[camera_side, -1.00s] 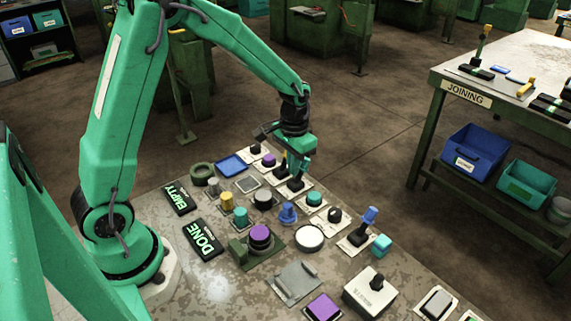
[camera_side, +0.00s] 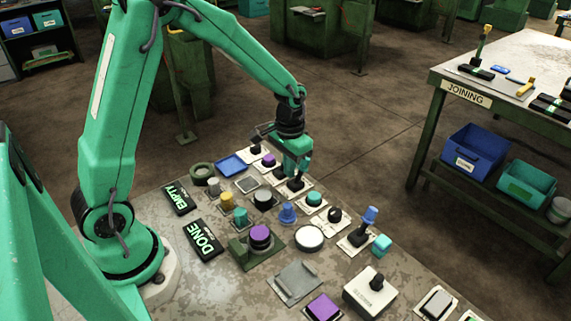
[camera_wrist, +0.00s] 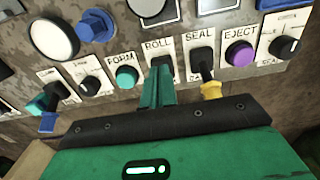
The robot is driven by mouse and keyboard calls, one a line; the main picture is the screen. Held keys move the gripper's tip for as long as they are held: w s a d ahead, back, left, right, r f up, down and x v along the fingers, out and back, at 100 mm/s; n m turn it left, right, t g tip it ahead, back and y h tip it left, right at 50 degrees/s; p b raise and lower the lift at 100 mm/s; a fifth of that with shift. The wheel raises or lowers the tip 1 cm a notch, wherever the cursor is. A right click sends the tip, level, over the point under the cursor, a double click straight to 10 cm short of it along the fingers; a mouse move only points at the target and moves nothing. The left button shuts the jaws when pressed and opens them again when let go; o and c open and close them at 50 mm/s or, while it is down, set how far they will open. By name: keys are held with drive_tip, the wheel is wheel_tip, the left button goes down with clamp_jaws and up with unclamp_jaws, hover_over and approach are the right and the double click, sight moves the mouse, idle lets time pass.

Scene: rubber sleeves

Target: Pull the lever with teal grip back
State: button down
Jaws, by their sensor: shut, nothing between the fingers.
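The lever at the ROLL label shows a black rubber boot (camera_wrist: 160,67) in the wrist view, just beyond my fingers. Its grip is covered by or blends with the green fingers, so I cannot make out its teal part or its tilt. My gripper (camera_wrist: 156,91) is shut with nothing held, right in front of this lever. I cannot tell whether it touches the lever. In the side view my gripper (camera_side: 297,171) is low over the far row of levers, and a black boot (camera_side: 295,185) shows just below it.
The SEAL lever with a yellow grip (camera_wrist: 210,89) stands close right of my fingers. A teal FORM button (camera_wrist: 126,77) is on the left, a purple EJECT button (camera_wrist: 239,53) on the right. A lever with a blue grip (camera_wrist: 48,123) is farther left. Controls crowd the table.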

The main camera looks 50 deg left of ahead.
drive_tip(key=shift+r, duration=0.1)
wheel_tip(320, 180, up, 8)
idle(1.2)
idle(0.3)
drive_tip(key=s+r+t, duration=0.2)
drive_tip(key=s+r, duration=0.3)
drive_tip(key=s, duration=0.4)
drive_tip(key=s+d+r+t, duration=0.1)
drive_tip(key=s+r+t, duration=0.2)
drive_tip(key=s, duration=0.6)
wheel_tip(320, 180, up, 3)
drive_tip(key=shift+s+d+f+t, duration=0.2)
drive_tip(key=shift+s+t, duration=0.1)
drive_tip(key=shift+s, duration=0.1)
